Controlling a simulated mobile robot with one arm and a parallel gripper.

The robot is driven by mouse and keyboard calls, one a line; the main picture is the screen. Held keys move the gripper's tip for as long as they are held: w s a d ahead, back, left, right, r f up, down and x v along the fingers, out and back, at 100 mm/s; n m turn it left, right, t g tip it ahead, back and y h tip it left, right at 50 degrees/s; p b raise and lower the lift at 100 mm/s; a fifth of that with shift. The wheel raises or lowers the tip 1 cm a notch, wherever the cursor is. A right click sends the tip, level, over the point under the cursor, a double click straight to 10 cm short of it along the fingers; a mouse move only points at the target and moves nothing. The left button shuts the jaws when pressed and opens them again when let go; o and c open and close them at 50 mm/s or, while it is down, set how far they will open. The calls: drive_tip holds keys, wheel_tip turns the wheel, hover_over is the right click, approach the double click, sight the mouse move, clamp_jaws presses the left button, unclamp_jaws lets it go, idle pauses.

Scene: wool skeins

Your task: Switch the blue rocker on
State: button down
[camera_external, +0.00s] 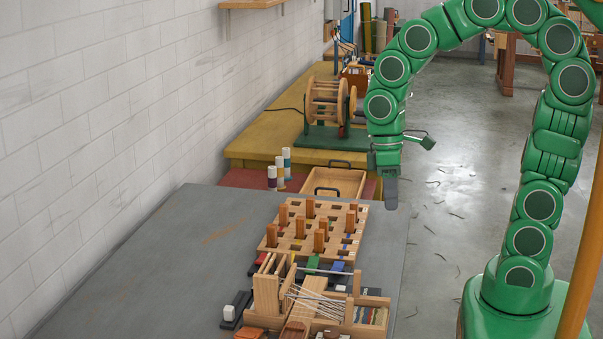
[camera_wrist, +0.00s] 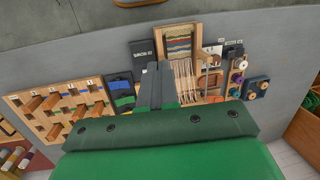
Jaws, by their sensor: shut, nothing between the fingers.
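The blue rocker (camera_wrist: 121,85) shows as a blue strip on a dark panel in the wrist view, left of my fingers, with a green strip beside it. In the external view a blue patch (camera_external: 337,267) next to a green one (camera_external: 312,263) lies between the peg board and the loom, partly hidden. I cannot tell the rocker's tilt. My gripper (camera_external: 391,194) points down beside the grey table's right edge, apart from the rocker. In the wrist view its dark fingers (camera_wrist: 155,85) are together, with nothing between them.
A board with upright wooden pegs (camera_external: 310,210) stands behind the rockers. A small loom (camera_external: 268,292) with white threads stands in front. A wooden tray (camera_external: 338,181) and thread spools (camera_external: 272,178) are farther back. The left of the grey table (camera_external: 150,275) is clear.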

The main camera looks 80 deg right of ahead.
drive_tip(key=w+d+f+y, duration=0.1)
drive_tip(key=w+d+f, duration=0.3)
drive_tip(key=w+d, duration=0.25)
drive_tip(key=t+y, duration=0.1)
hover_over(335, 270)
drive_tip(key=d, duration=0.4)
wheel_tip(335, 270, down, 5)
drive_tip(key=shift+d+f+m, duration=0.15)
drive_tip(key=shift+d+m, duration=0.25)
drive_tip(key=shift+d, duration=0.4)
drive_tip(key=x, duration=1.3)
drive_tip(key=shift+w+a+f, duration=0.15)
drive_tip(key=shift+w+f, duration=0.1)
drive_tip(key=shift+f, duration=0.2)
drive_tip(key=shift+a, duration=0.1)
